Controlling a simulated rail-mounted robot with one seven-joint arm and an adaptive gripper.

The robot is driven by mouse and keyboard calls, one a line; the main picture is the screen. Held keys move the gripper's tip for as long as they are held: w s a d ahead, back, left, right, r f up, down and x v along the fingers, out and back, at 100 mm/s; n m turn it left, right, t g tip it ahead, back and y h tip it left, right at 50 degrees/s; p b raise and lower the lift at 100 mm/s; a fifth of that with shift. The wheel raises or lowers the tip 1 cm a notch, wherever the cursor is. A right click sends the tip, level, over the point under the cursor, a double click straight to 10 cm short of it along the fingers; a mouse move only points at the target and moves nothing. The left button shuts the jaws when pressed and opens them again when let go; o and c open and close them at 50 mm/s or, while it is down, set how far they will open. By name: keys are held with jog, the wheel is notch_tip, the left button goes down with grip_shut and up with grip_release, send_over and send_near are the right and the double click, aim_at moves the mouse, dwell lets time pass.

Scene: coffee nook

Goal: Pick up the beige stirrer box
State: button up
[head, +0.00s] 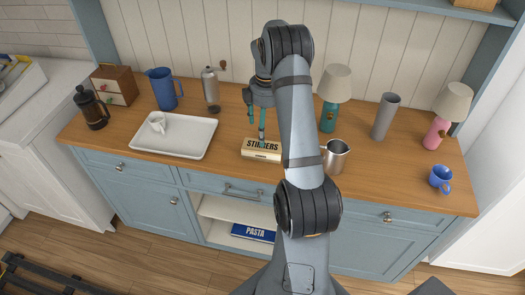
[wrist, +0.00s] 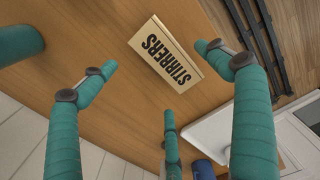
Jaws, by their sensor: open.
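The beige stirrer box (head: 261,150), marked STIRRERS, lies on the wooden counter near its front edge, right of the white tray. It also shows in the wrist view (wrist: 166,53), lying at a slant on the counter. My gripper (head: 262,132) hangs from above, its teal fingers just over the box in the head view. In the wrist view my gripper's teal fingers (wrist: 160,75) are spread wide, with the box visible between and beyond their tips. Nothing is held. I cannot tell the exact height of the fingertips above the box.
A grinder (head: 211,92) stands behind left. The counter between tray and box is clear.

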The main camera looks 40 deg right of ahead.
aim_at(263, 151)
jog(key=f, duration=0.1)
jog(key=w+f, duration=0.1)
jog(key=shift+a+f, duration=0.3)
jog(key=shift+f, duration=0.05)
jog(key=shift+s+d+f+p, duration=0.1)
jog(key=shift+s+f+p, duration=0.2)
jog(key=shift+f+p, duration=0.2)
notch_tip(263, 151, down, 5)
jog(key=shift+w+r+p, duration=0.15)
jog(key=shift+r+p, duration=0.05)
jog(key=shift+p, duration=0.75)
jog(key=c, duration=0.4)
jog(key=c, duration=0.9)
